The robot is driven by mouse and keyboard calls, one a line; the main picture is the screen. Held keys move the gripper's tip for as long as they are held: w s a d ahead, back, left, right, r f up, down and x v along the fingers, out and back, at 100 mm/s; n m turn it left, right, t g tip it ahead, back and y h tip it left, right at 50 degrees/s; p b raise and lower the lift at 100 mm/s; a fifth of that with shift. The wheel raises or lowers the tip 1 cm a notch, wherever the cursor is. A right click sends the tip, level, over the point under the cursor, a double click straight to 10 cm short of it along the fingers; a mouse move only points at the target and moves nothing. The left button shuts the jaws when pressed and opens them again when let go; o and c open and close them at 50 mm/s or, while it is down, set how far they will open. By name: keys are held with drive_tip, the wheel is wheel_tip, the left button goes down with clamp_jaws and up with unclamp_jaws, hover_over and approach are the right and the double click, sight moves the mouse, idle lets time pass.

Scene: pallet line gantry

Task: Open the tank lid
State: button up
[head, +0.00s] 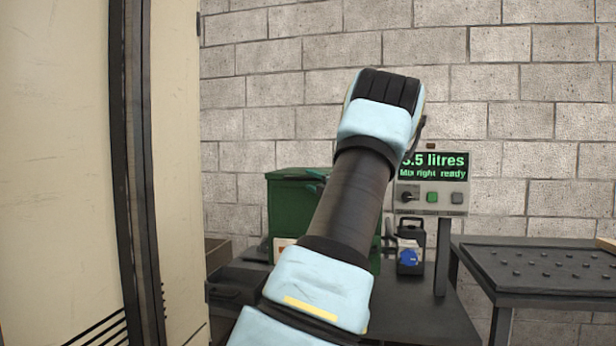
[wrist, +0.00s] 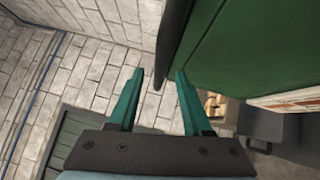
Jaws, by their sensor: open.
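The green tank (head: 290,205) stands on a dark bench in the head view, partly hidden behind my arm. Its lid (head: 292,173) looks shut along the top. In the wrist view a large green surface (wrist: 245,50) of the tank fills the upper right. My gripper (wrist: 159,74) is open, with its two teal fingers apart. A dark bar (wrist: 174,35) along the green surface's edge ends near the gap between the fingertips. I cannot tell whether it touches either finger. The gripper is mostly hidden by my arm in the head view.
A display panel (head: 432,182) on a post reads ".5 litres" and "Mix right ready", its first digit hidden. A dark jug (head: 411,247) with a blue label stands on the bench. A dark studded table (head: 540,268) is at right, a tall cream cabinet (head: 60,150) at left.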

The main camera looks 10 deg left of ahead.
drive_tip(key=shift+x, duration=1.3)
drive_tip(key=shift+c, duration=0.3)
clamp_jaws()
